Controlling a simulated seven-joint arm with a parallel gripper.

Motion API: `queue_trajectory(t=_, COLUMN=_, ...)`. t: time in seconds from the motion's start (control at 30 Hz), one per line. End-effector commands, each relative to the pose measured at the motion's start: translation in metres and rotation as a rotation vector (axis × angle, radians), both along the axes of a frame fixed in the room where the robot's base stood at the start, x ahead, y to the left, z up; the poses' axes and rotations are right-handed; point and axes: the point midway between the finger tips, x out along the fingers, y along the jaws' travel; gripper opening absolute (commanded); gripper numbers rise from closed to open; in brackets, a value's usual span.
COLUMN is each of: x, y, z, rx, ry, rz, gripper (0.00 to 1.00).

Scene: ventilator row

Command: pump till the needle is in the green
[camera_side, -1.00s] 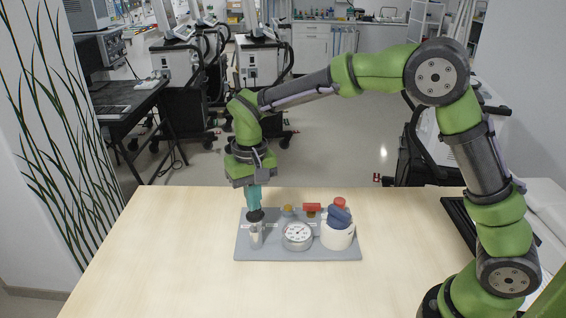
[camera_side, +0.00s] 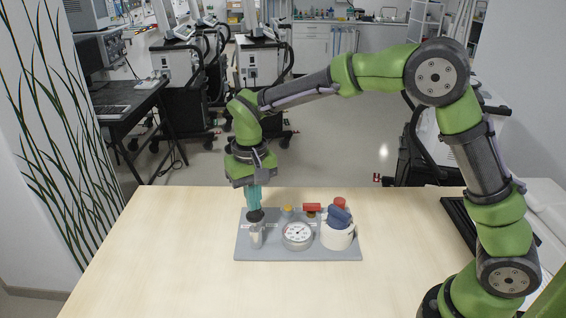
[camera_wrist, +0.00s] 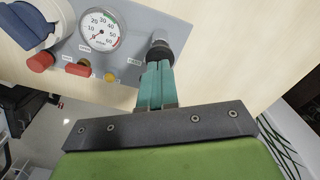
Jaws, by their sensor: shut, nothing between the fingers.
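A grey board (camera_side: 282,254) on the table carries a pump cylinder (camera_side: 256,238) with a black knob (camera_side: 256,216) on top. My gripper (camera_side: 254,208) points down with its teal fingers shut and empty, the tips at the knob. The wrist view shows the fingertips (camera_wrist: 156,66) against the black knob (camera_wrist: 160,52); whether they press on it I cannot tell. A round white gauge (camera_side: 297,235) sits right of the pump. The needle is too small to read surely.
A red block (camera_side: 312,208), a red button (camera_side: 340,202) and a yellow knob (camera_side: 288,210) line the back. The table (camera_side: 180,270) around the board is clear.

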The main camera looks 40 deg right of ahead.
Motion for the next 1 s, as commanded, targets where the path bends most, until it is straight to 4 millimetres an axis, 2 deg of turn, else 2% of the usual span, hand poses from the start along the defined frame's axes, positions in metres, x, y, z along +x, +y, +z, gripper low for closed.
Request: queue_trajectory(t=1.0, x=0.000, y=0.000, z=-0.028, rx=0.000, ry=0.002, rz=0.001, gripper=0.00)
